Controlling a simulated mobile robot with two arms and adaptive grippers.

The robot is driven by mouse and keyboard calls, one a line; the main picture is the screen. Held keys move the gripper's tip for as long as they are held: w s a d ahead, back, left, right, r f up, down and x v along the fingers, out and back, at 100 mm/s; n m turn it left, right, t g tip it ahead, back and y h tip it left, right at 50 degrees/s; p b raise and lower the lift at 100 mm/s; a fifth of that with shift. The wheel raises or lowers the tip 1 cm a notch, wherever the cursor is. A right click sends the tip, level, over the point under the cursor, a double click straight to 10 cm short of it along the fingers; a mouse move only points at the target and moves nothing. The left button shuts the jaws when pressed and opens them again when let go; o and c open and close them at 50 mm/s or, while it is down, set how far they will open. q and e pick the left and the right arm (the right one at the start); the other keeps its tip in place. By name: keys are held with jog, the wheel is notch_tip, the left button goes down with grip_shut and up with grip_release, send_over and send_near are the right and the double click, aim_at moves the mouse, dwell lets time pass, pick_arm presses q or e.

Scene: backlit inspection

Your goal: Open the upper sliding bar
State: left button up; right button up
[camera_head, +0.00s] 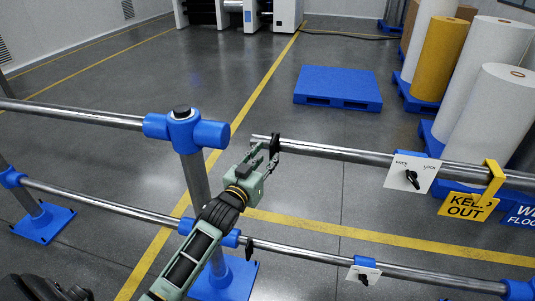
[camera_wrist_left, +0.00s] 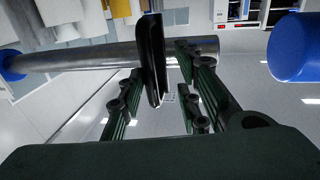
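The upper sliding bar (camera_head: 340,153) is a steel tube running right from a free end near my left gripper. A gap separates that end from the blue socket (camera_head: 212,134) on the post. The wrist view shows the bar (camera_wrist_left: 95,56), the gap and the blue socket (camera_wrist_left: 298,47). A black handle (camera_head: 275,143) stands on the bar near its end. My left gripper (camera_head: 266,157) is at this handle. In the wrist view, the handle (camera_wrist_left: 152,60) lies between the fingers, close to the left one, with space beside the right one. My right gripper is out of view.
A white FREE/LOCK plate (camera_head: 411,173) with a black knob and a yellow KEEP OUT sign (camera_head: 468,206) hang at right. A lower bar (camera_head: 320,257) runs below. A blue pallet (camera_head: 338,88) and large rolls (camera_head: 493,115) stand behind; floor between is clear.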

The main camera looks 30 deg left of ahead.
pick_arm(q)
jog(key=s+p, duration=0.3)
jog(key=s, duration=0.4)
jog(key=shift+d, duration=0.15)
dwell(0.3)
dwell(0.4)
jog(key=w+t+b, duration=0.1)
jog(key=w, duration=0.2)
jog(key=w+t+b, duration=0.2)
jog(key=w, duration=0.1)
jog(key=w+t+b, duration=0.1)
jog(key=w+b, duration=0.1)
jog(key=w, duration=0.1)
jog(key=shift+w+d+f, duration=0.1)
jog(key=shift+d, duration=0.3)
jog(key=shift+c, duration=0.3)
